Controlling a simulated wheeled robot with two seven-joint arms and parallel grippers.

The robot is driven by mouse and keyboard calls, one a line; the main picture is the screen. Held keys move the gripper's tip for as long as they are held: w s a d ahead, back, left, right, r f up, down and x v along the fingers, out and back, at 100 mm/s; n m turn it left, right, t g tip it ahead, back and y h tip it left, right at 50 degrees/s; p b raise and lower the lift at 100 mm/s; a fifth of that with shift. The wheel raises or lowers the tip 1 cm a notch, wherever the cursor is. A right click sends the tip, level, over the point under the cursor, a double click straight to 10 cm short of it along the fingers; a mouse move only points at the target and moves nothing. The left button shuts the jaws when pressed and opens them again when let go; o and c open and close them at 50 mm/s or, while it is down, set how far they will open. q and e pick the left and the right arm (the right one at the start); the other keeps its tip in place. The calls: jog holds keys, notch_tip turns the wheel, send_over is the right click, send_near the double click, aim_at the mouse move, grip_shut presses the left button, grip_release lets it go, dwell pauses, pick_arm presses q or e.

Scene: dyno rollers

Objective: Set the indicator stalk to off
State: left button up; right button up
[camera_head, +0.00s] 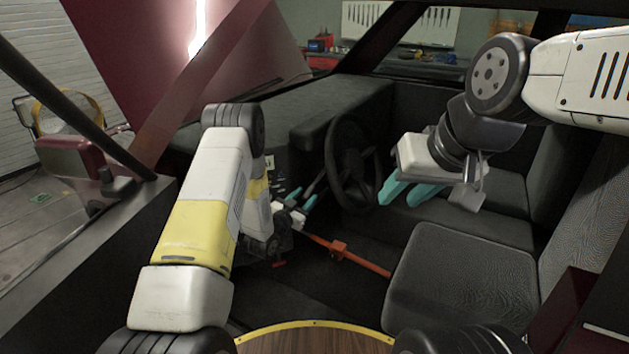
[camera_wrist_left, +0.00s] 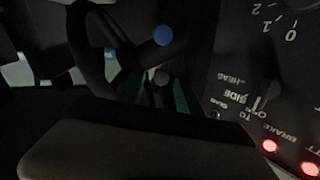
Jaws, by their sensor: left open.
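The dark steering wheel (camera_head: 353,165) stands at the middle of the dashboard in the head view. A thin stalk (camera_head: 316,184) shows just left of it. In the left wrist view, which is dark, one stalk ends in a blue knob (camera_wrist_left: 163,35) and another in a grey knob (camera_wrist_left: 162,77). I cannot tell which is the indicator stalk. My left gripper (camera_head: 303,205) is open close to the stalks. Its teal fingertips (camera_wrist_left: 160,95) show either side of the grey knob in the wrist view; contact is unclear. My right gripper (camera_head: 410,191) is open and empty, right of the wheel.
A switch panel (camera_wrist_left: 235,75) with lettering and red lights (camera_wrist_left: 270,146) is right of my left fingers. A dark seat (camera_head: 460,285) fills the lower right. The car's dark frame borders the left.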

aim_at(311, 189)
pick_arm(q)
jog(key=x, duration=0.6)
jog(key=shift+w+d, duration=0.1)
jog(key=shift+w, duration=0.05)
jog(key=shift+c, duration=0.2)
grip_shut()
dwell(1.1)
